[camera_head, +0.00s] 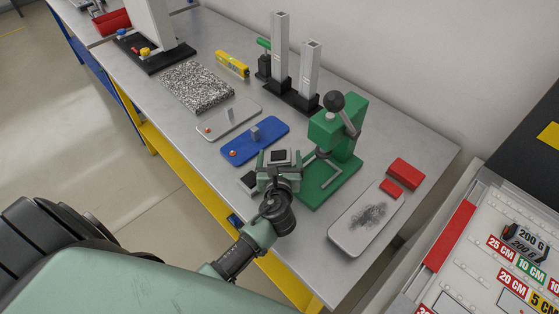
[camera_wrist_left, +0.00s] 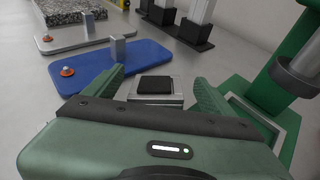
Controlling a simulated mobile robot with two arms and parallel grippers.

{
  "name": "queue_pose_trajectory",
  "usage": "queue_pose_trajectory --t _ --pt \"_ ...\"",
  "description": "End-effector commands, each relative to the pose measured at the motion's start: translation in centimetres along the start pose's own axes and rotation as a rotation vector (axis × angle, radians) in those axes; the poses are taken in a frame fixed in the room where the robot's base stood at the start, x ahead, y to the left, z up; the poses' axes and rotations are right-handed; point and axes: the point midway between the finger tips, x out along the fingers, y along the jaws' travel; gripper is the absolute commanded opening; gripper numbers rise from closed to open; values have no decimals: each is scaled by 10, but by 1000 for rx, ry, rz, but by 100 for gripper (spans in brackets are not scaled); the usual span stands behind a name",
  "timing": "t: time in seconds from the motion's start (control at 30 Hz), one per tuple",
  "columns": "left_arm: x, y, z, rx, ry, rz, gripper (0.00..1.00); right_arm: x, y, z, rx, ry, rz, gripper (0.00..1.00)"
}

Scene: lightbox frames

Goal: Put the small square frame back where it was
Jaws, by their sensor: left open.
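A small square silver frame with a dark centre (camera_head: 281,156) lies on the grey table. It also shows in the left wrist view (camera_wrist_left: 155,87). My left gripper (camera_head: 279,163) is open, with one green finger on each side of this frame; its fingertips also show in the left wrist view (camera_wrist_left: 159,79). I cannot tell whether either finger touches it. A thin light square outline (camera_head: 320,166) sits on the green press base. My right gripper is not in view.
The green press (camera_head: 335,133) stands close to the right of my gripper. A blue plate (camera_head: 255,140) and a grey plate (camera_head: 229,119) with upright posts lie behind. A tray (camera_head: 352,235) and red blocks (camera_head: 405,172) are at the right. Black-based posts (camera_head: 290,97) stand at the back.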

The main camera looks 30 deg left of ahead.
Motion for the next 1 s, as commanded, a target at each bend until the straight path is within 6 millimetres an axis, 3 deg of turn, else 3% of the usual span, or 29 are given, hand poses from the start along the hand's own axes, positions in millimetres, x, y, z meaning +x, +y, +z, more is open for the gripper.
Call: queue_pose_trajectory --t 0.1,0.17,0.6,0.8,1.0 --pt "-4 0 13 -3 -1 0 85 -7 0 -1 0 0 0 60" --pt "-12 0 9 -1 2 -2 85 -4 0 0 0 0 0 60" --pt "-104 0 8 0 2 -1 85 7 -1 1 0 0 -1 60" --pt "-122 0 10 0 0 1 85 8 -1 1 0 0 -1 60" --pt "-124 0 11 0 0 1 85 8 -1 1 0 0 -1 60"
